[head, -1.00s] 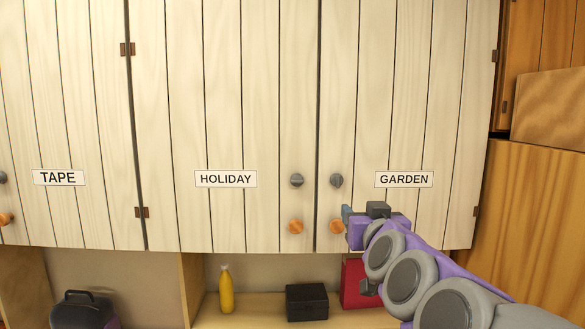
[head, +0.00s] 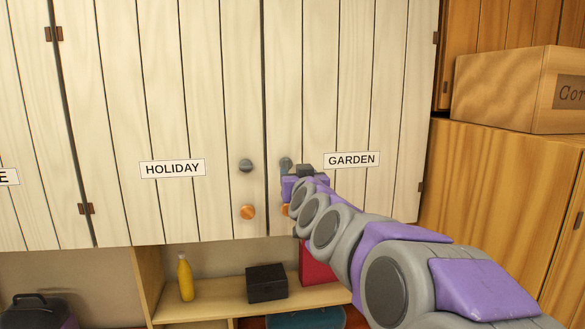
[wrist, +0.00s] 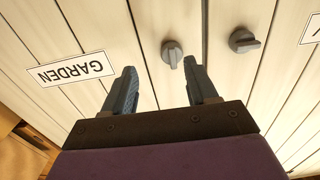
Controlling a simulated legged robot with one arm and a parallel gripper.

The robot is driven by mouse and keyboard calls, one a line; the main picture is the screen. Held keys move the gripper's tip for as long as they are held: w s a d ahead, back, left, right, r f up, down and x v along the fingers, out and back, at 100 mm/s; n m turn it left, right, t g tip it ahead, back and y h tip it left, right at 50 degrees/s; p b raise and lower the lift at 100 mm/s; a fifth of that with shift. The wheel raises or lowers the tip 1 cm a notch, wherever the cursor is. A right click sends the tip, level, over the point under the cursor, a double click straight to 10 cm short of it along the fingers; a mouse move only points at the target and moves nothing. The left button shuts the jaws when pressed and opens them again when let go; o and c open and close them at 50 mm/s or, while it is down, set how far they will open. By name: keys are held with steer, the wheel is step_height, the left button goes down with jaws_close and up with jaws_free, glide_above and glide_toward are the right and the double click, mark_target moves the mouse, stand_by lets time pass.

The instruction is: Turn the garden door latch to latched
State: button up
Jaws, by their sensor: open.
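The garden door (head: 385,95) is a pale planked cabinet door with a GARDEN label (head: 351,160), and it looks closed. Its grey latch knob (head: 285,163) is near the left edge, above an orange knob (head: 286,210) mostly hidden by my arm. In the wrist view, which is upside down, the grey latch (wrist: 172,52) is ahead of the gap between my fingers, apart from them. Its raised bar runs roughly along the planks there. My gripper (wrist: 161,70) is open and empty. In the head view my gripper's body hides its fingertips, just below the grey latch.
The holiday door (head: 185,90) beside it has its own grey knob (head: 246,165) and orange knob (head: 248,212). On the shelf below are a yellow bottle (head: 185,278), a black box (head: 267,284) and a red item (head: 313,264). A wooden cabinet (head: 500,210) stands right.

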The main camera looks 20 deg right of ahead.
mark_target(287, 168)
steer(key=w, duration=0.2)
steer(key=w+a, duration=0.1)
steer(key=w, duration=0.1)
steer(key=shift+w+a+r+p, duration=0.1)
steer(key=shift+a+r+p, duration=0.1)
steer(key=shift+p, duration=0.1)
steer(key=shift+w+a, duration=0.25)
steer(key=shift+w, duration=0.25)
steer(key=shift+s+d, duration=0.2)
steer(key=shift+d, duration=0.5)
steer(key=shift+w+d+f, duration=0.25)
steer(key=shift+w+d, duration=0.3)
steer(key=shift+d, duration=0.15)
steer(key=shift+c, duration=0.4)
steer(key=shift+s+a+r, duration=0.1)
steer(key=shift+s, duration=0.05)
steer(key=c, duration=0.3)
steer(key=shift+a, duration=0.55)
steer(key=c, duration=0.3)
steer(key=shift+s+d+r, duration=0.1)
steer(key=c, duration=0.3)
